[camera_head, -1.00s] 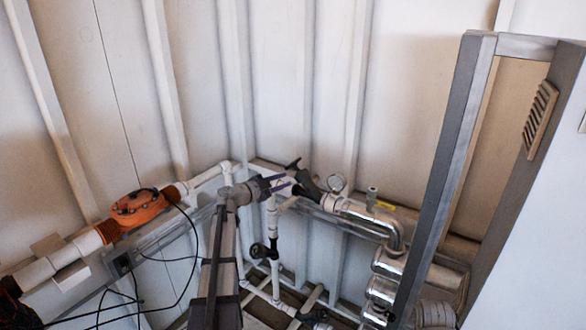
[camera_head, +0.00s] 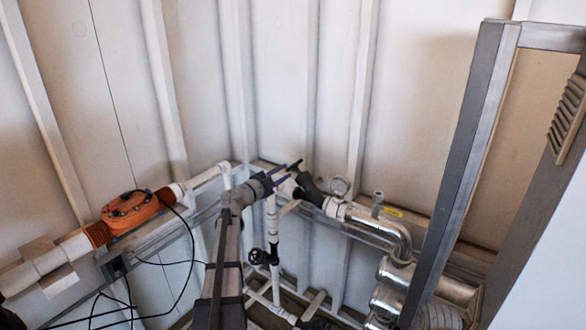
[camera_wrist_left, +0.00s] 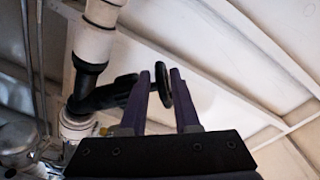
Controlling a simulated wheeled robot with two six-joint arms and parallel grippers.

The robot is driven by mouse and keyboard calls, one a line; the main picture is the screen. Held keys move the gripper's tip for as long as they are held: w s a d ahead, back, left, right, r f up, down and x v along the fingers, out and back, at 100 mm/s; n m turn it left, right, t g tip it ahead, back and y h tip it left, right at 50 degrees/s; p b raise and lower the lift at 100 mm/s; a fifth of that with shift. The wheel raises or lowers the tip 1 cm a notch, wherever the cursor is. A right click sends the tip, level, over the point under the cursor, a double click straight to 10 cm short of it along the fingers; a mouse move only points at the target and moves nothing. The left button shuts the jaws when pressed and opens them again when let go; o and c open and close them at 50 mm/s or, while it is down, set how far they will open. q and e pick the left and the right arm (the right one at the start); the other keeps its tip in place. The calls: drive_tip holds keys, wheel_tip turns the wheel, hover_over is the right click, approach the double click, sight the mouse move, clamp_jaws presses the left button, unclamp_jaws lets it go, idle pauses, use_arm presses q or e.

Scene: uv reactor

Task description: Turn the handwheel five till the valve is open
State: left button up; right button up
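A black valve (camera_head: 310,191) sits on the white pipe in the corner, beside my left gripper. In the left wrist view its black body (camera_wrist_left: 103,96) has a stem leading to a black handwheel (camera_wrist_left: 163,85), seen nearly edge-on. My left gripper (camera_head: 284,173) has purple fingers, and it also shows in the left wrist view (camera_wrist_left: 161,82). Its fingers are apart, with the handwheel between their tips. A gap shows beside the left finger; the wheel looks close to the right finger, but contact is unclear. No number is readable. My right gripper is not in view.
Pipes (camera_head: 60,258) with an orange fitting (camera_head: 130,208) run along the left wall. Another black valve (camera_head: 262,257) sits lower. A gauge (camera_head: 340,187) and shiny metal pipes (camera_head: 392,232) stand right of the valve. A grey frame post (camera_head: 465,165) rises farther right.

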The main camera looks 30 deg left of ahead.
sight(293, 167)
use_arm(q)
drive_tip(key=w, duration=0.3)
drive_tip(key=w+d, duration=0.1)
drive_tip(key=w, duration=0.1)
drive_tip(key=shift+w, duration=0.3)
clamp_jaws()
drive_tip(key=shift+s, duration=0.1)
